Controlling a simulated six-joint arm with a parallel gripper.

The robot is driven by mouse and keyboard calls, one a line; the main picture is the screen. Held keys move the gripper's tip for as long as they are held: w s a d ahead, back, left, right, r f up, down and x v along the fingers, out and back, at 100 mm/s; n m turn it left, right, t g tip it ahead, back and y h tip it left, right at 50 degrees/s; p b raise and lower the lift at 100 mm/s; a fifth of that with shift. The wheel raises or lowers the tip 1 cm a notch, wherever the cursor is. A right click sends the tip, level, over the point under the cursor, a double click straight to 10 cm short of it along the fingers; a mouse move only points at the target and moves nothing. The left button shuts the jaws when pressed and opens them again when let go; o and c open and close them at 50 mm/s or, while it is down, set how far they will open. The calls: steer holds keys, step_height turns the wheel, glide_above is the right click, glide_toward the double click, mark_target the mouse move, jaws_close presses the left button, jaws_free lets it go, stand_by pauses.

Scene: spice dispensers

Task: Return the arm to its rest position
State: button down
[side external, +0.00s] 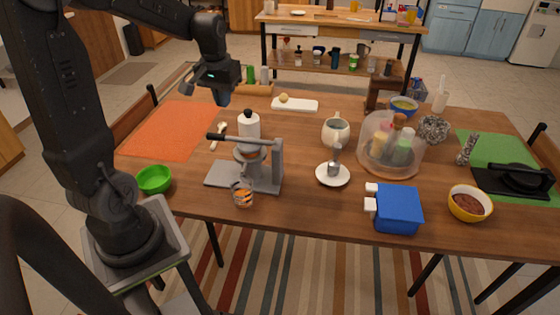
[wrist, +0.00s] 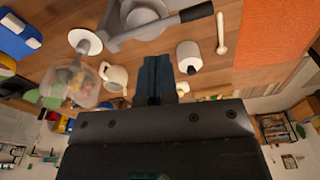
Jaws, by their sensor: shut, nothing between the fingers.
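My gripper (side external: 222,97) hangs in the air above the far left part of the table in the side external view, with nothing held. In the wrist view my gripper's fingers (wrist: 158,72) are together, pointing over the table. My arm rises from its base at the left and bends over the table. Below and to the right of the gripper stands a grey dispenser stand (side external: 262,165) with a lever. A white bottle with a black knob (side external: 249,125) stands by it; a white bottle (wrist: 188,57) also shows in the wrist view.
An orange mat (side external: 165,128) and a green bowl (side external: 154,180) lie at the left. A clear dome with bottles (side external: 370,157), a mug (side external: 335,131), a blue box (side external: 398,210) and a yellow bowl (side external: 470,202) occupy the middle and right. The air around the gripper looks clear.

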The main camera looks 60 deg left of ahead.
steer(key=s+d+r+m+t, duration=0.2)
steer(key=s+d, duration=0.3)
steer(key=d, duration=0.5)
steer(key=s+d+r+m+t, duration=0.2)
steer(key=s+d+r+m, duration=0.2)
steer(key=d, duration=0.6)
steer(key=shift+s+d+r+m+t+h, duration=0.2)
steer(key=shift+s+d+m+t+h, duration=0.15)
steer(key=shift+s+m, duration=0.3)
